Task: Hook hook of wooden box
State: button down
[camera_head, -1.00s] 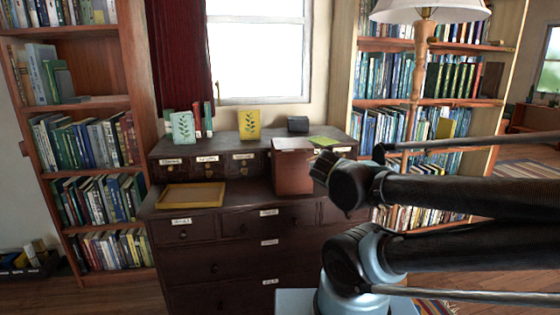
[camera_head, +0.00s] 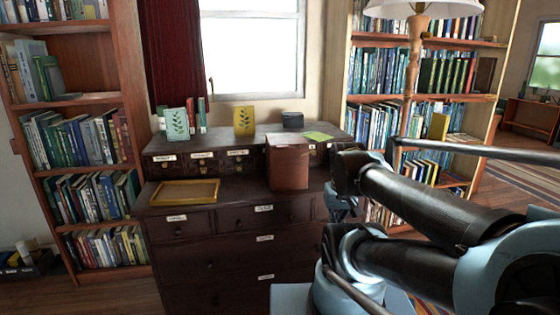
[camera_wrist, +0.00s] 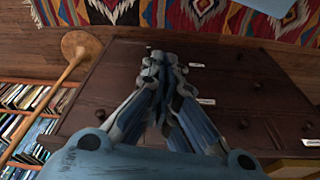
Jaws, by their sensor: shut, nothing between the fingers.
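The reddish-brown wooden box (camera_head: 288,168) stands upright on the dark dresser (camera_head: 240,222), right of its middle. A small pale fitting on its front may be the hook, but it is too small to make out. My gripper (camera_wrist: 160,58) is shut and empty in the wrist view, with the dresser's drawer fronts behind it. I cannot make out the box in the wrist view. In the head view a bluish-dark part of my arm hangs at the dresser's right end, apart from the box; the fingertips are not clear there.
A yellow-rimmed tray (camera_head: 185,192) lies left of the box. Two leaf-pattern books, one green (camera_head: 177,124) and one yellow (camera_head: 244,121), stand behind on the dresser top. A floor lamp (camera_head: 412,95) and bookshelf (camera_head: 362,120) stand at right. A patterned rug (camera_wrist: 230,20) shows on the floor.

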aim_at(313, 152)
jog(key=z, duration=0.55)
jog(key=k, duration=1.25)
jog(key=z, duration=0.75)
jog(key=i, duration=1.35)
jog(key=u, duration=0.6)
